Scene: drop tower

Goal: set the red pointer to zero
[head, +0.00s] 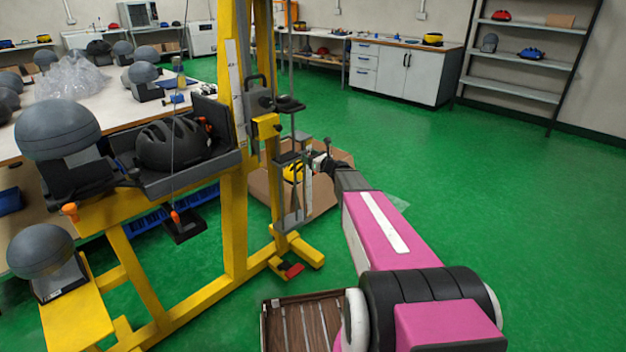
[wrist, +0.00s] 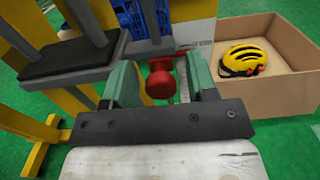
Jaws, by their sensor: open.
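The red pointer (wrist: 160,80) shows in the wrist view as a short, round-ended red piece. It lies between the two green fingers of my gripper (wrist: 161,88), with gaps visible at both sides. My gripper is open around it and does not visibly grip it. A pale plate (wrist: 196,32) stands behind the fingers; its markings are too small to read. In the head view my gripper (head: 318,162) is at the yellow tower's lower right side, beside a narrow white strip (head: 308,186). The pointer cannot be made out there.
A cardboard box (wrist: 275,97) with a yellow helmet (wrist: 243,60) stands right of the fingers. A dark padded plate (wrist: 72,57) and grey posts are close on the left. The yellow tower (head: 232,150) holds a black helmet (head: 172,145). Green floor is clear at right.

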